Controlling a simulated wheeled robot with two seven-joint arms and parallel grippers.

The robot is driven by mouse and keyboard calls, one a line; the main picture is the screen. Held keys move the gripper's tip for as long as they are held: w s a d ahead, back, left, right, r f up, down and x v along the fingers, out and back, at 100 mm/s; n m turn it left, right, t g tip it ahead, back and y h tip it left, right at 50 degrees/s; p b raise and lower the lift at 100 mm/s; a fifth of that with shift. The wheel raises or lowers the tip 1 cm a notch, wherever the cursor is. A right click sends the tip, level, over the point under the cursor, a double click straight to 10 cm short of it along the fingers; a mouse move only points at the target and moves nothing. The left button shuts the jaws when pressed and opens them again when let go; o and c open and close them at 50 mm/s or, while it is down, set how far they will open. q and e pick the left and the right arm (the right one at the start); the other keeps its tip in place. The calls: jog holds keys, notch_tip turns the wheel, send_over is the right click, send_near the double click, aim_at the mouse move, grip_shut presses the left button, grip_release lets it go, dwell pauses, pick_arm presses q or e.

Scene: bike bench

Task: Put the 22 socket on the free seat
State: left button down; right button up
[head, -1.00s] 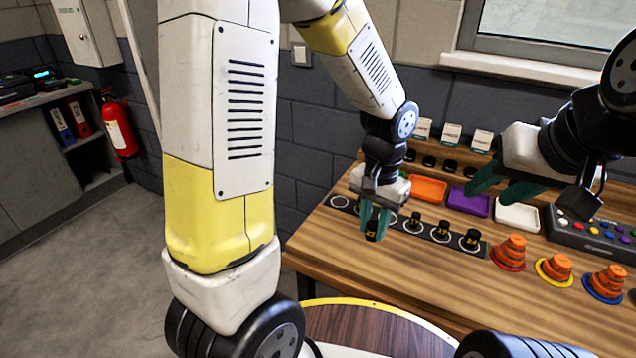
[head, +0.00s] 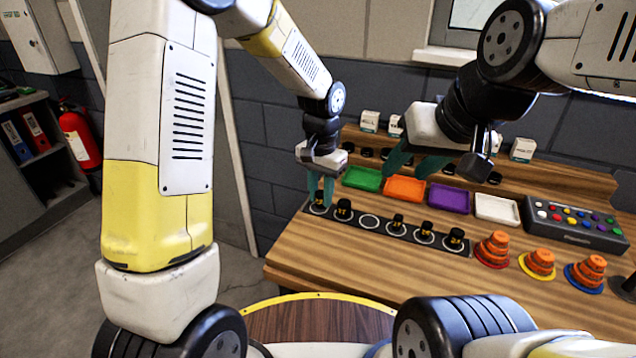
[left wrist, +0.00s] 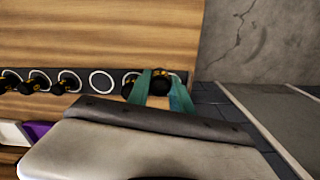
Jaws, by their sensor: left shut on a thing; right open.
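A dark socket rail (head: 383,231) with ringed seats lies along the left part of the bench. My left gripper (head: 320,192) is shut on a black socket with yellow marking (head: 318,204), at the leftmost seat; its number is too small to read. Whether it rests fully in the seat I cannot tell. The left wrist view also shows the held socket (left wrist: 160,82) between the teal fingers. A second socket (head: 343,211) stands right beside it. Then comes an empty ringed seat (head: 369,222), followed by several seated sockets (head: 425,230). My right gripper (head: 412,160) is open and empty above the trays.
Green (head: 362,179), orange (head: 404,189), purple (head: 449,199) and white (head: 496,208) trays stand behind the rail. Orange stacked cones (head: 493,249) stand to the right, before a grey button box (head: 572,222). Bare wood lies in front of the rail.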

aim_at(319, 196)
pick_arm(q)
jog(key=w, duration=0.3)
jog(key=shift+w+a+f, duration=0.15)
jog(key=shift+w+a, duration=0.1)
jog(key=shift+w, duration=0.1)
jog(key=shift+w+f, duration=0.15)
jog(key=shift+f, duration=1.6)
jog(key=shift+f, duration=0.1)
jog(key=c, duration=1.1)
grip_release()
jog(key=shift+c, duration=0.2)
